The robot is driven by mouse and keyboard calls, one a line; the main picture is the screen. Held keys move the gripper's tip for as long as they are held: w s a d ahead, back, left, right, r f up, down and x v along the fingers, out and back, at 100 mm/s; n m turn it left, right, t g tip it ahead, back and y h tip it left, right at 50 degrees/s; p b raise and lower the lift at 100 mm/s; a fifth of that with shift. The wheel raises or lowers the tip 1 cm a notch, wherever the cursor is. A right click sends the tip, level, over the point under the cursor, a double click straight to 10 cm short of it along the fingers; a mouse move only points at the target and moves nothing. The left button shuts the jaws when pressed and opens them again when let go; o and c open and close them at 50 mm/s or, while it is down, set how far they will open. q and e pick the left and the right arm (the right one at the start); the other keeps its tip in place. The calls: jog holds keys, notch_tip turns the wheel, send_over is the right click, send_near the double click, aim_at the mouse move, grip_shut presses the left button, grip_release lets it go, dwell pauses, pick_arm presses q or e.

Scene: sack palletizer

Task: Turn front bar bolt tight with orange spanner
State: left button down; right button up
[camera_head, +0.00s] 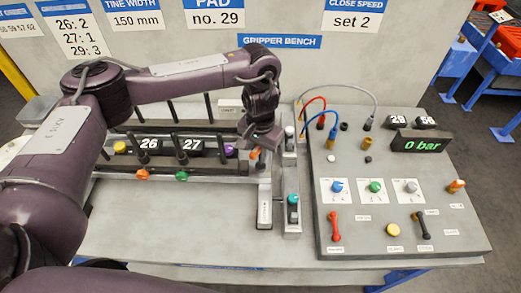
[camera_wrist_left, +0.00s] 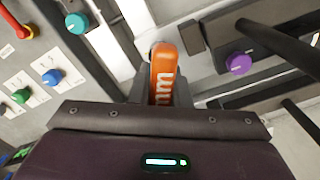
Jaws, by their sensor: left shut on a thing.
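My left gripper (camera_head: 260,140) is above the right end of the bar rack on the gripper bench. It is shut on the orange spanner (camera_wrist_left: 163,70), which fills the space between the fingers in the left wrist view. Only a small orange part of the spanner (camera_head: 255,153) shows below the gripper in the head view. I cannot make out the bar's bolt; the gripper and spanner cover that area. My right gripper is not in view.
A purple knob (camera_wrist_left: 238,65) is on a dark bar close to the spanner. Upright dark rods stand on the rack. A teal knob (camera_head: 292,199) is right of the rack. A control panel (camera_head: 440,215) with cables and a "0 bar" display stands further right.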

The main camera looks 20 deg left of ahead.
pick_arm(q)
jog(key=shift+f, duration=0.6)
dwell(0.4)
jog(key=shift+f, duration=0.15)
dwell(0.5)
